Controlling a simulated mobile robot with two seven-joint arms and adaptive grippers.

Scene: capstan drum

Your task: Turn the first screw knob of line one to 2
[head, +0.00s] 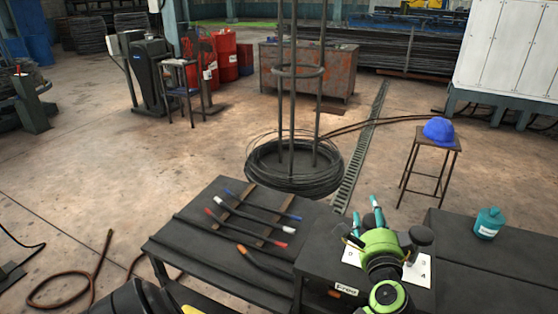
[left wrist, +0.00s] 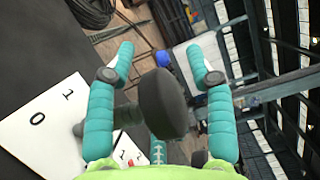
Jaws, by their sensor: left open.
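In the left wrist view the knob (left wrist: 163,103) appears between my left gripper's teal fingers, and the plate (left wrist: 45,120) shows 0 and 1 at left. My left gripper (head: 366,212), green with teal fingers, is over the box, left of the knob in the head view. It is open; I cannot tell whether it touches the knob. My right gripper is not in view.
A dark table (head: 190,245) left of the box holds several coloured-tipped rods. A wire coil (head: 294,170) with upright bars stands behind. A blue helmet (head: 438,131) lies on a stool.

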